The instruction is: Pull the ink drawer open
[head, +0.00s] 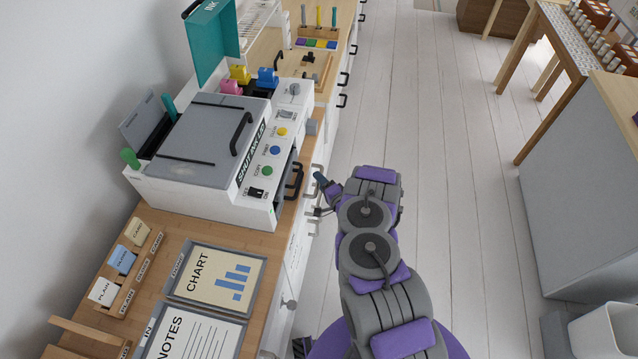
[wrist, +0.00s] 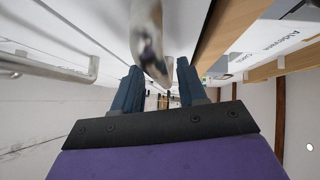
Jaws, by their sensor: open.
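My gripper (head: 319,195) reaches left to the white drawer fronts under the counter, just right of the printer's front. In the wrist view my gripper (wrist: 160,88) is open, its two dark blue fingers apart. A shiny metal bar handle (wrist: 150,45) comes down from the top between the fingers, close to the camera. I cannot tell whether the fingers touch it. Another metal handle (wrist: 50,66) is at the left on a white front. No ink label shows on the drawer fronts, so I cannot tell which is the ink drawer.
The white and grey printer (head: 205,145) stands on the wooden counter (head: 160,225). Its teal INK lid (head: 210,45) stands up behind colored ink pieces (head: 238,75). Black handles (head: 295,180) are at its front. Pale floor (head: 440,130) is free to the right, up to a grey cabinet (head: 585,190).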

